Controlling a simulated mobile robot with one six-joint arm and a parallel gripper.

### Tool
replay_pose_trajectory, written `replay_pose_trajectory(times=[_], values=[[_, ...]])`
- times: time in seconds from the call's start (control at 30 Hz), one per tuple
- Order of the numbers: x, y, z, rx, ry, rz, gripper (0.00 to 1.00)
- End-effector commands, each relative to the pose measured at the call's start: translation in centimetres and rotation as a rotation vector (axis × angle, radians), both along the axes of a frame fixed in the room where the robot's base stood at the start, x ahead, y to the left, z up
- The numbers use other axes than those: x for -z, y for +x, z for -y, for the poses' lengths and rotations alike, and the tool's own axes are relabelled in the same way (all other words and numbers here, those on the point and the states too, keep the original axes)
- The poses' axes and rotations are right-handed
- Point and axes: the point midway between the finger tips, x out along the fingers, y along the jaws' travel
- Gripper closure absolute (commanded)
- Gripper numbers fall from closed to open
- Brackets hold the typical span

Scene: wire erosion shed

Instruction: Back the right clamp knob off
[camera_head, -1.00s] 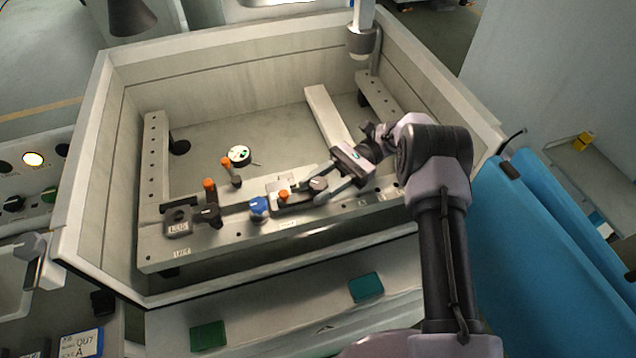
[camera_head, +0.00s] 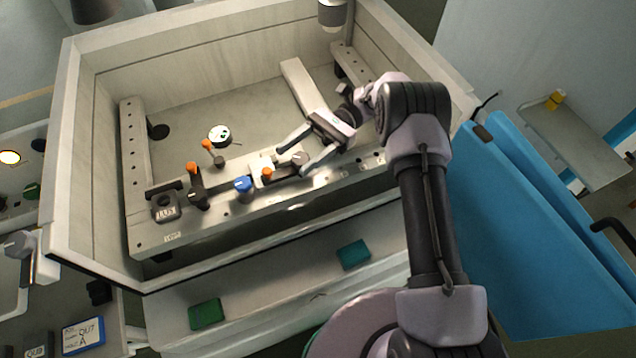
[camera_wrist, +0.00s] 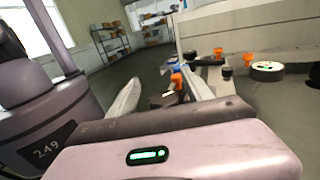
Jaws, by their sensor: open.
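The right clamp knob (camera_head: 299,158) is a round grey-brown knob on the dark clamp at the right of the pale front rail (camera_head: 225,220). My gripper (camera_head: 292,162) is open, coming from the right, with one finger on the far side of this knob and one on the near side. I cannot tell whether either finger touches it. An orange-topped post (camera_head: 267,174) stands just left of the knob. In the wrist view, my gripper (camera_wrist: 163,95) shows its two fingers apart, with an orange piece (camera_wrist: 176,82) beyond them; the knob is not clear there.
A blue knob (camera_head: 243,184), a dark knob with an orange handle (camera_head: 197,198) and a labelled block (camera_head: 165,207) sit left along the rail. A round dial gauge (camera_head: 220,136) lies behind. High tank walls (camera_head: 85,170) enclose the work area.

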Motion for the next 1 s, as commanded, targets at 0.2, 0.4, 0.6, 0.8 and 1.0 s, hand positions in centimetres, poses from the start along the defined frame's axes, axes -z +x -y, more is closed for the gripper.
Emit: replay_pose_trajectory(times=[0.2, 0.4, 0.6, 0.8, 1.0], values=[[-1.7, -4.4, 2.1, 0.002, 0.0, -0.003, 0.41], [-2.2, -9.4, 4.5, 0.002, 0.0, -0.001, 0.41], [-2.4, -13.1, 6.3, 0.001, 0.0, 0.0, 0.41], [-2.4, -14.4, 6.9, 0.0, 0.0, 0.001, 0.41], [-2.3, -14.5, 6.9, 0.0, 0.0, 0.001, 0.41]])
